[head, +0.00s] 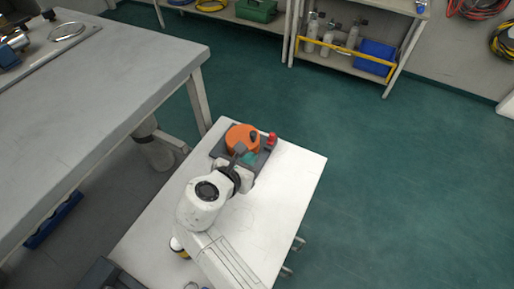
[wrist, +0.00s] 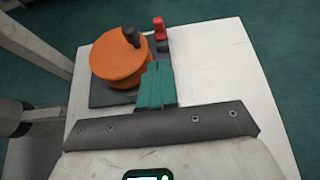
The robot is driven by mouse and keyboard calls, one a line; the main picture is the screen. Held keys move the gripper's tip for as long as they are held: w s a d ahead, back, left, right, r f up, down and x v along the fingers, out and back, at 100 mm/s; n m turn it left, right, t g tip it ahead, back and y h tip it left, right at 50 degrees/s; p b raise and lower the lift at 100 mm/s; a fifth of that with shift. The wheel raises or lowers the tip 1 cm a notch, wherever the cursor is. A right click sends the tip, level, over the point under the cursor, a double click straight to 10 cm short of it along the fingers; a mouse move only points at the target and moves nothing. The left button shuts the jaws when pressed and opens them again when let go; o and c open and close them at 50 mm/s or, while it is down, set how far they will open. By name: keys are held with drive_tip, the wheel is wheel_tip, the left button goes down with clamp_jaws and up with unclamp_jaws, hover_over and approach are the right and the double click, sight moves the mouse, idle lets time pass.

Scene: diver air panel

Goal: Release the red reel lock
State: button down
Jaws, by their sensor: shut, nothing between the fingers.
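The orange reel (head: 242,138) sits on a dark base plate (head: 219,152) near the far edge of the white table, with a dark knob on top. The red reel lock (head: 272,138) stands at the right side of the reel. In the wrist view the reel (wrist: 118,62) is at the upper left, and the red lock (wrist: 160,29) stands upright just right of the dark knob (wrist: 131,36). My gripper (wrist: 156,72) has teal fingers, shut and empty, pointing at the near side of the reel base. The fingers hide part of the base.
The white table (head: 290,190) has bare room right of the reel. A larger grey table (head: 130,75) stands at the left. A shelf with cylinders (head: 328,42) and a blue bin (head: 377,56) stands at the back. Green floor is open at the right.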

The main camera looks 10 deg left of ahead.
drive_tip(key=shift+v, duration=1.4)
